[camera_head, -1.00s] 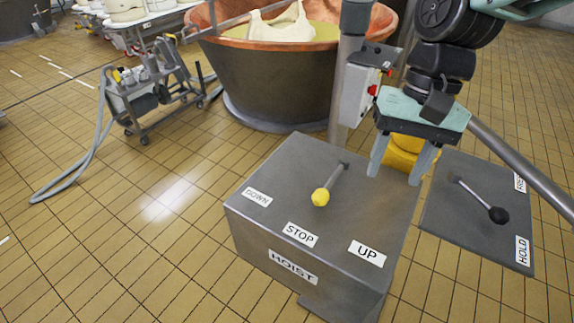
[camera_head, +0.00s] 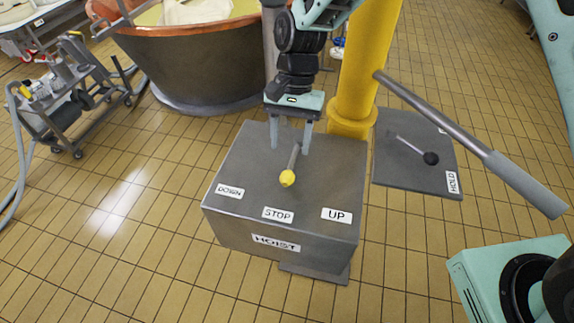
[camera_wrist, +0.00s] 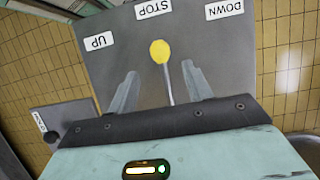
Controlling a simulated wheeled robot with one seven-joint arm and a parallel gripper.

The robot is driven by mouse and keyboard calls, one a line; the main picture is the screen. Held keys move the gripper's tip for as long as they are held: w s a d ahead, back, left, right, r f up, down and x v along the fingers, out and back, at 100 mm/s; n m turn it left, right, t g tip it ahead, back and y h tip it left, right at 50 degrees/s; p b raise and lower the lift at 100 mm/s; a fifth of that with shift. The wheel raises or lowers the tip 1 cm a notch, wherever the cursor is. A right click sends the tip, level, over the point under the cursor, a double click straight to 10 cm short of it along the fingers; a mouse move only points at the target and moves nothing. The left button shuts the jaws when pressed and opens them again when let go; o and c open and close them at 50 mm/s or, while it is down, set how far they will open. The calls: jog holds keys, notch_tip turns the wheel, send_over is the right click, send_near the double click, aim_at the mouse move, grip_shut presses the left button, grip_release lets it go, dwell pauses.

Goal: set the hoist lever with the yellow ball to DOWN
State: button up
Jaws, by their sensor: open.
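The hoist lever is a thin grey rod ending in a yellow ball (camera_head: 287,178), on top of the grey hoist box (camera_head: 235,172). It points toward the STOP label (camera_head: 278,214), between DOWN (camera_head: 230,191) on the left and UP (camera_head: 336,215) on the right. My gripper (camera_head: 290,149) is open, fingers pointing down, behind the ball over the rear of the box. In the wrist view the rod (camera_wrist: 168,88) shows between the spread fingers, with the ball (camera_wrist: 159,51) beyond the tips. I cannot tell whether either finger touches the rod.
A second panel (camera_head: 400,168) with a black-ball lever (camera_head: 431,158) and a HOLD label stands to the right. A yellow post (camera_head: 362,70) rises behind the box, and a grey bar slants over that panel.

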aim_at(288, 172)
jog(key=p+x, duration=0.2)
jog(key=x, duration=0.6)
